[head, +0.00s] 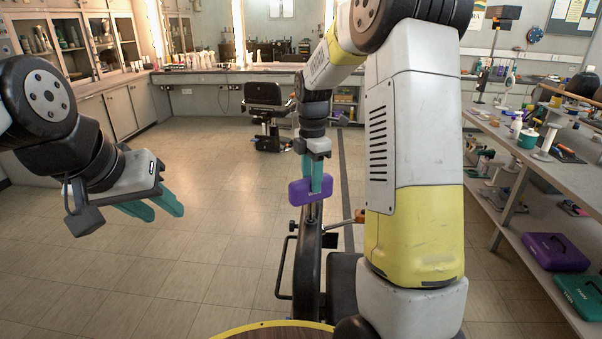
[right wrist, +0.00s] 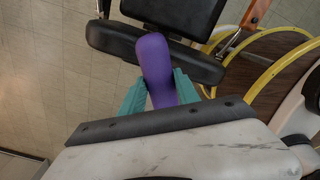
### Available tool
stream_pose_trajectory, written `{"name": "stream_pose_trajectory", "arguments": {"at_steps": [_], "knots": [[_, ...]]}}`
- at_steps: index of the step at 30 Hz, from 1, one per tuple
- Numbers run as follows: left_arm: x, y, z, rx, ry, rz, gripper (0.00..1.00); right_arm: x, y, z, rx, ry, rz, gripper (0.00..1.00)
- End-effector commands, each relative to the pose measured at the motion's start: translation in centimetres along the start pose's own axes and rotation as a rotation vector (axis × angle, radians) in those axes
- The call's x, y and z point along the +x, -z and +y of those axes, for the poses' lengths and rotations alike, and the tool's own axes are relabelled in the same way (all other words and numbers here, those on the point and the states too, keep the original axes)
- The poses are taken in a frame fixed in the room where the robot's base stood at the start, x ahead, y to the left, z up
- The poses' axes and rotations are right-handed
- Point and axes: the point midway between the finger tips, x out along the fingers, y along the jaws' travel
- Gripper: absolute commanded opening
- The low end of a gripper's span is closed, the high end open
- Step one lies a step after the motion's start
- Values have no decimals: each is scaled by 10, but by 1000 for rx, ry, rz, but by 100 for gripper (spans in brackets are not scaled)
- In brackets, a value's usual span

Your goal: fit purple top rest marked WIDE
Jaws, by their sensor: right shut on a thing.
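The purple top rest (head: 300,192) is a small rounded block, with lettering on its face mostly covered by a finger. My right gripper (head: 316,186) is shut on it with teal fingers and holds it upright. In the right wrist view the purple rest (right wrist: 156,68) sits between the two teal fingers (right wrist: 160,92). In the head view it appears just above the top of a black stand (head: 307,255); I cannot tell whether they touch. My left gripper (head: 165,208) is open and empty at the left, its teal fingers slightly apart.
A black padded seat (head: 343,282) and a handle with an orange knob (head: 360,215) adjoin the stand. A yellow-rimmed round surface (head: 275,328) is at the bottom. A shelved bench (head: 540,165) at right bears a purple case (head: 556,252) and a teal case (head: 580,296). The left floor is clear.

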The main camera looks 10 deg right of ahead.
Motion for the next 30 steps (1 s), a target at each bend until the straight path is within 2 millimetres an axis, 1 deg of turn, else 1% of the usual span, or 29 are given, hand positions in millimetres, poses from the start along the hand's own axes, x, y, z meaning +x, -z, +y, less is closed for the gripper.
{"name": "stream_pose_trajectory", "arguments": {"at_steps": [28,29,30], "knots": [[0,0,0,0,0,0,36,19,0,0,0,1,0,0],[0,0,0,0,0,0,36,19,0,0,0,0,0,42],[0,0,0,0,0,0,36,19,0,0,0,0,0,50]]}}
